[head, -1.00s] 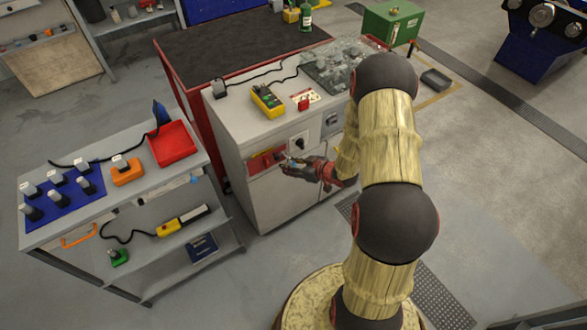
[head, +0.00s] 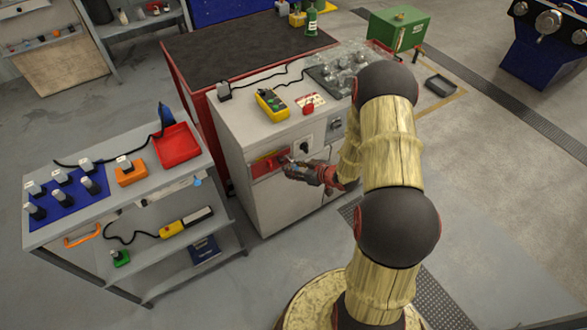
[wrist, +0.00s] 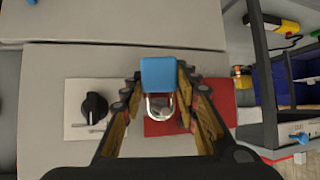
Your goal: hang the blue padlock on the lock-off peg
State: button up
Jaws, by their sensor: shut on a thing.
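The blue padlock (wrist: 158,74) is between the fingers of my gripper (wrist: 160,85) in the wrist view, with its pale metal shackle pointing down in that picture. My gripper is shut on the padlock's body. Behind the shackle is a red plate (wrist: 218,98) on the grey cabinet front. The lock-off peg cannot be made out; the padlock and fingers cover the middle of the plate. In the head view my gripper (head: 290,168) is in front of the red plate (head: 262,164), and the padlock is too small to tell there.
A black rotary knob (wrist: 95,106) on a white plate is beside the red plate. A yellow pendant box (head: 271,102) lies on the cabinet top. Left of the cabinet stands a cart (head: 150,190) with a red tray (head: 177,146) and an orange block (head: 130,172).

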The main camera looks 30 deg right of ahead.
jog(key=o, duration=1.3)
jog(key=v, duration=1.2)
